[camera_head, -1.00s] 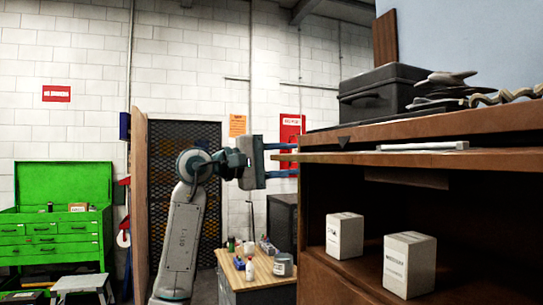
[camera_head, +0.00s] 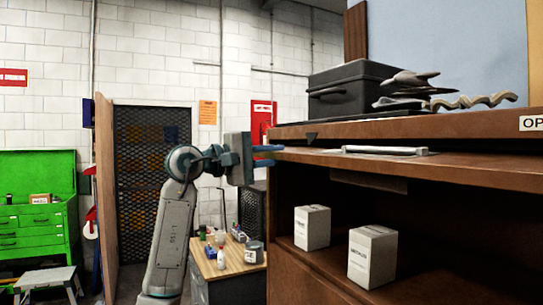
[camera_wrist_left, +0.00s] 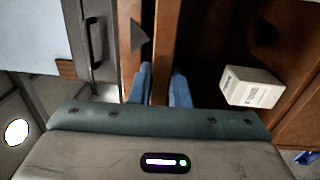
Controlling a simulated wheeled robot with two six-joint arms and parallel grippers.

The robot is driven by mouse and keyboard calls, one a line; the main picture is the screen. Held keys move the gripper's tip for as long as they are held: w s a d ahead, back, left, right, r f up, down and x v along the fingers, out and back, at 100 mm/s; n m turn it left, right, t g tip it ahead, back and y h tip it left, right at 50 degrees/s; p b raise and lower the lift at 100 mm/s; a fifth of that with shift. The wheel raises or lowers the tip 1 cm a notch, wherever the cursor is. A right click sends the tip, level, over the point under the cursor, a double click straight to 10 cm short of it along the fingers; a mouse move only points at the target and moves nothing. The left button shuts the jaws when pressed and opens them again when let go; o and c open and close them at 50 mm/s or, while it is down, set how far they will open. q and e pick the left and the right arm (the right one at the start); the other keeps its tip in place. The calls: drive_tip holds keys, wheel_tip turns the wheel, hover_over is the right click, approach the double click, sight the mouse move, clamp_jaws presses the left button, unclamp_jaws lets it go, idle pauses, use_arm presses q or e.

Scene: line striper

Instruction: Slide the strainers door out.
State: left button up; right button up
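A flat brown board (camera_head: 455,172), seemingly the strainers door, lies level in the slot under the top of the brown cabinet (camera_head: 440,128). A white bar handle (camera_head: 385,150) lies on its upper face. My left gripper (camera_head: 266,156) is at the board's left end, one blue finger above it and one below. In the left wrist view the fingers (camera_wrist_left: 162,88) sit close against both faces of the board (camera_wrist_left: 163,45), with no clear gap. Two white boxes, one nearer (camera_head: 372,257) and one farther (camera_head: 312,228), stand in the open compartment below. My right gripper is out of view.
A black case (camera_head: 350,88) and grey wavy pieces lie on the cabinet top. A low wooden-topped bench (camera_head: 225,262) with bottles and a can stands behind my left arm. A green tool chest (camera_head: 38,215) and a step stool (camera_head: 45,282) are at the left.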

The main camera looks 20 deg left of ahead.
use_arm(q)
clamp_jaws()
drive_tip(key=shift+s+a+f+b, duration=0.15)
drive_tip(key=shift+s+a+b, duration=0.1)
drive_tip(key=shift+s+b, duration=0.05)
drive_tip(key=shift+s+a, duration=0.2)
drive_tip(key=shift+s, duration=0.05)
drive_tip(key=shift+b+v, duration=0.45)
drive_tip(key=shift+v, duration=0.7)
drive_tip(key=shift+b+v, duration=0.5)
drive_tip(key=shift+v, duration=0.75)
drive_tip(key=shift+s+a+r, duration=0.2)
drive_tip(key=shift+s+r, duration=0.05)
drive_tip(key=shift+s, duration=0.1)
